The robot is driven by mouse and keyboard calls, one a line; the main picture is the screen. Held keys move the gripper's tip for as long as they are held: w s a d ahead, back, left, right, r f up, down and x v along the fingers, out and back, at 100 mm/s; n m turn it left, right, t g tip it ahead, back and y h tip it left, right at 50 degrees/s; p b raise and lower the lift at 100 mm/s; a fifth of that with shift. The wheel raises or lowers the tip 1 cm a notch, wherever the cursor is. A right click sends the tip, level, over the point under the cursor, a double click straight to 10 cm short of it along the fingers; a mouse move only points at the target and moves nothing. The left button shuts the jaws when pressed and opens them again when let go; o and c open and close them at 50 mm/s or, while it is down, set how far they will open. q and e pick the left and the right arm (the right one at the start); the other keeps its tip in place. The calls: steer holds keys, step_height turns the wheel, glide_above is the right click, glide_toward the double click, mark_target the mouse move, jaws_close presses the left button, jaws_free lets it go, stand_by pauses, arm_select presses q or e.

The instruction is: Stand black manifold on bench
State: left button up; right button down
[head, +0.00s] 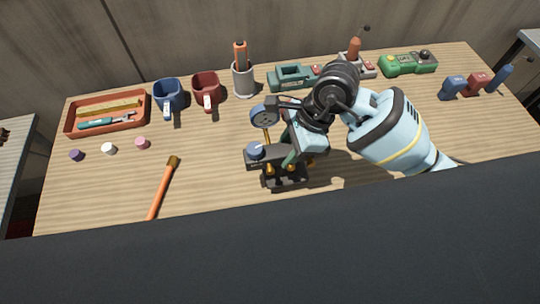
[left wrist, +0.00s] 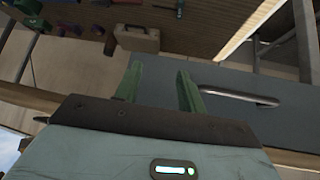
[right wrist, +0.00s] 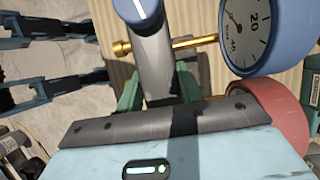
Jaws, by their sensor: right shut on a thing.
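The black manifold (head: 265,157) is at the bench's middle front in the head view, with a blue knob, brass fittings and a round gauge (head: 264,115). My right gripper (head: 296,150) is shut on its body. In the right wrist view, the dark body (right wrist: 153,62) sits between the green fingers, with a blue gauge (right wrist: 255,35) and a red-rimmed one (right wrist: 270,112) to the right. I cannot tell whether its underside touches the bench (head: 215,165). My left gripper (left wrist: 158,85) is open and empty in the left wrist view, outside the head view.
An orange-handled brush (head: 162,188) lies left of the manifold. Three small caps (head: 109,149) lie near an orange tray (head: 73,122). Bare wood lies between brush and manifold.

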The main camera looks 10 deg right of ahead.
mark_target(275, 177)
steer(key=shift+w+d+r, duration=0.1)
steer(key=shift+w+d, duration=0.15)
steer(key=shift+d, duration=0.05)
steer(key=shift+d, duration=0.1)
steer(key=shift+w+d, duration=0.15)
steer(key=shift+d, duration=0.15)
steer(key=shift+d+f, duration=0.25)
steer(key=shift+w+f, duration=0.1)
steer(key=shift+f, duration=1.45)
steer(key=shift+f, duration=0.15)
steer(key=c, duration=0.9)
jaws_free()
steer(key=shift+f, duration=0.1)
